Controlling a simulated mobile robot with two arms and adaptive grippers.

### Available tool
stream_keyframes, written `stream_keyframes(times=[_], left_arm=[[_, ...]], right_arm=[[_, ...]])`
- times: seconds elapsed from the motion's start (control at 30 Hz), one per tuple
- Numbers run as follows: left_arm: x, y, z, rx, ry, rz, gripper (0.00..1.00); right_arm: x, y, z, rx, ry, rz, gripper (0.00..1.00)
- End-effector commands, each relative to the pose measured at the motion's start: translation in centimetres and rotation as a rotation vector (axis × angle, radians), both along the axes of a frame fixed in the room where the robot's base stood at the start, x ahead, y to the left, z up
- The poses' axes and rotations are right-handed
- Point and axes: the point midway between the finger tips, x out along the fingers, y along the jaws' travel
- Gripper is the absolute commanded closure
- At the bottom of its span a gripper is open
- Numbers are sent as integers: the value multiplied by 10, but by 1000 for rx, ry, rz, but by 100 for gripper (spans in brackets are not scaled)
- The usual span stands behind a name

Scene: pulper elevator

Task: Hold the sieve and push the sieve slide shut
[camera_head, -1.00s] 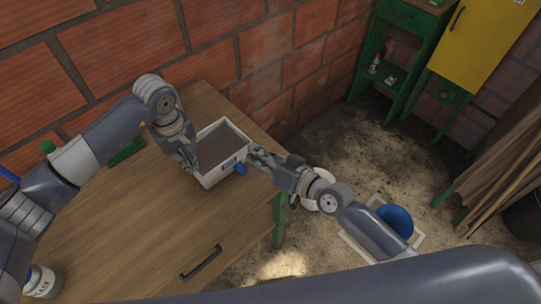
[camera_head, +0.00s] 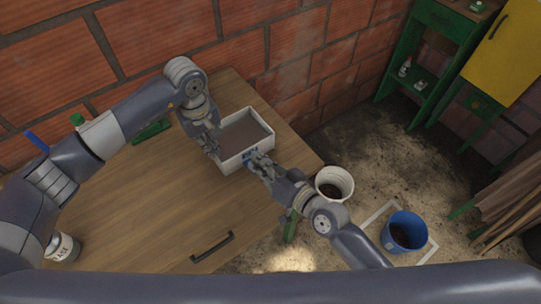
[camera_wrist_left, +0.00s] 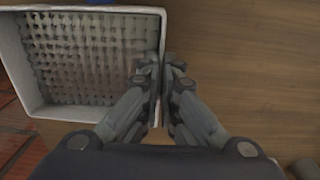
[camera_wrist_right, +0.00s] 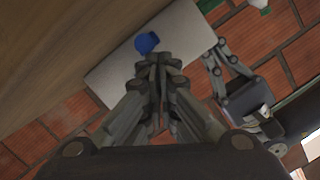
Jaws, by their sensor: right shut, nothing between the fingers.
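The sieve is a white open box with a grey mesh floor on the wooden table, its rim (camera_head: 262,112) clear in the head view. It also fills the upper left of the left wrist view (camera_wrist_left: 88,109). My left gripper (camera_head: 217,152) is shut on one side wall, a finger on each side (camera_wrist_left: 163,72). A blue knob (camera_wrist_right: 147,43) sits at the sieve's front face; I take it for the slide's handle. My right gripper (camera_wrist_right: 157,60) is shut and empty, its tips close against the knob. I cannot tell whether they touch. The slide itself is hidden.
A white bucket (camera_head: 347,174) and a blue bucket (camera_head: 404,232) stand on the floor at right. A labelled jar (camera_head: 62,247) is at lower left.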

Motion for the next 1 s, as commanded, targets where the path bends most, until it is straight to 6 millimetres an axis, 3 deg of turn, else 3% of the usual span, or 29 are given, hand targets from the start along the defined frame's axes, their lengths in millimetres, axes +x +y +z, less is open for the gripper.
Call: stream_keyframes(times=[0.03, 0.5, 0.77, 1.0], left_arm=[[-5, 0, -7, 4, 15, -2, 100], [-5, 1, -7, 5, 16, -2, 100], [-5, 1, -7, 6, 15, -1, 100], [-5, 1, -7, 6, 15, -1, 100]], right_arm=[[-4, 5, -2, 2, 5, 1, 100], [-5, 6, -1, -2, 3, 0, 100], [6, -12, 35, -1, -6, -1, 100], [-38, -50, 43, -5, 2, 3, 100]])
